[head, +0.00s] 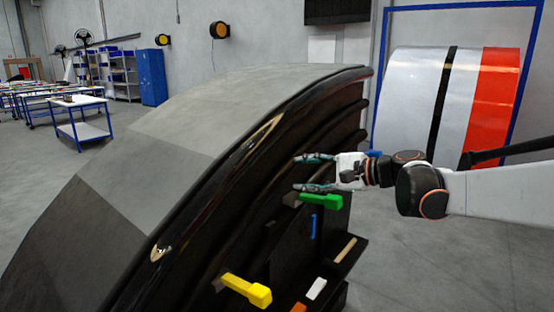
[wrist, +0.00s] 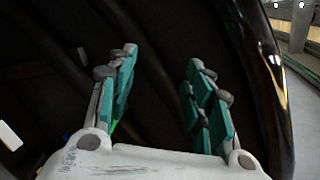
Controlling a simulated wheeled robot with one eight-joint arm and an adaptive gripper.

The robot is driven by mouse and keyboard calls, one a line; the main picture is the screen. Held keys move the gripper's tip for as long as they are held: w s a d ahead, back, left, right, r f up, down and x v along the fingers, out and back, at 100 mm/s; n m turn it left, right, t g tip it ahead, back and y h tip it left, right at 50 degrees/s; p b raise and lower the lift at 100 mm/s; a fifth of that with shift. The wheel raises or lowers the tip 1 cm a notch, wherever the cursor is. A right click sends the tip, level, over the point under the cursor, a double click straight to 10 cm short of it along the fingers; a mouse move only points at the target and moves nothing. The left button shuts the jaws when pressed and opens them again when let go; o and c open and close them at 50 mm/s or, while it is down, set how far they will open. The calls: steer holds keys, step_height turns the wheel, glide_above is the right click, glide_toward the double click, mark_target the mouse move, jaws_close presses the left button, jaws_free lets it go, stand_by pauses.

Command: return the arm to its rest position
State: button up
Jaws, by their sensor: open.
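My gripper (head: 312,174) is at the end of my white arm, which reaches in from the right in the head view. Its fingers are spread apart with nothing between them, pointing left at the dark ribbed side of the nosecone (head: 210,130). A green-handled tool (head: 320,200) is just below the fingers, and a yellow-handled tool (head: 248,290) is lower left. In the wrist view, my gripper (wrist: 160,90) shows two teal-padded fingers apart, with the dark ribs behind them. Whether a fingertip touches the nosecone I cannot tell.
Below the arm, a dark shelf (head: 362,250) holds a white block (head: 316,288), and a blue piece (head: 313,227) is above it. Grey floor is open at the lower right. A striped white, black and red panel (head: 410,100) in a blue frame stands behind my arm.

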steer(key=s+d+f+n+h, duration=0.4)
steer(key=s+f, duration=0.1)
steer(key=s, duration=0.6)
steer(key=s+d+f+n+h, duration=0.3)
steer(key=s+d+f+h, duration=0.1)
steer(key=s, duration=0.6)
steer(key=s+d+f+n+h, duration=0.4)
steer(key=s+f, duration=0.3)
steer(key=s, duration=0.4)
steer(key=shift+s+n+g+h, duration=0.3)
steer(key=shift+s+h, duration=0.05)
steer(key=shift+h, duration=0.15)
